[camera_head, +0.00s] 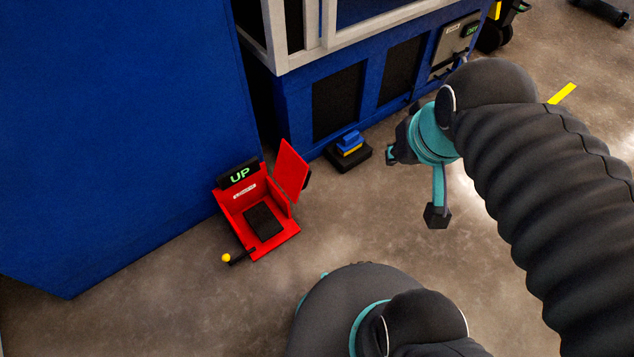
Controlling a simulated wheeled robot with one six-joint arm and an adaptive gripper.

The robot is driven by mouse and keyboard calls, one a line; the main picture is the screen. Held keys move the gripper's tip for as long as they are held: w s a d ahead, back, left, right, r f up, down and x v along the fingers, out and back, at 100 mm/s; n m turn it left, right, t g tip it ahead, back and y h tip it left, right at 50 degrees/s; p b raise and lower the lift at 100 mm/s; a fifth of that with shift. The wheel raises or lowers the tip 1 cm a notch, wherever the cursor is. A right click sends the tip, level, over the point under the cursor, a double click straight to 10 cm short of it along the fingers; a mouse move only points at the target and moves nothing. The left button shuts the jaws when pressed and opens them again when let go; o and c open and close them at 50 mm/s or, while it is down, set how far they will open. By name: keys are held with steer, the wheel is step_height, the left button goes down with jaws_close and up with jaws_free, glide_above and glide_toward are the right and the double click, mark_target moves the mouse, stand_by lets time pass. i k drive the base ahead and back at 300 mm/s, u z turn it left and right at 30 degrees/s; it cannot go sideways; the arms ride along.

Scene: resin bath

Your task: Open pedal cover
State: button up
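The red pedal box (283,238) stands on the floor against the blue cabinet, left of centre. Its red cover panel (291,170) stands raised at the box's back right side, tilted away from the opening. The black pedal (262,221) shows uncovered inside the box. A short black lever with a yellow knob (227,258) sticks out at the front left. My gripper (413,186) is to the right of the box, apart from it, with its fingers spread and nothing visible between them.
A black base with a blue and yellow block (349,150) sits on the floor behind and right of the box. Blue cabinets (120,130) and a grey-framed blue machine (290,100) line the back. The concrete floor (170,300) in front is clear.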

mark_target(291, 170)
steer(key=z, duration=0.9)
steer(key=i, duration=0.75)
steer(key=u, duration=1.45)
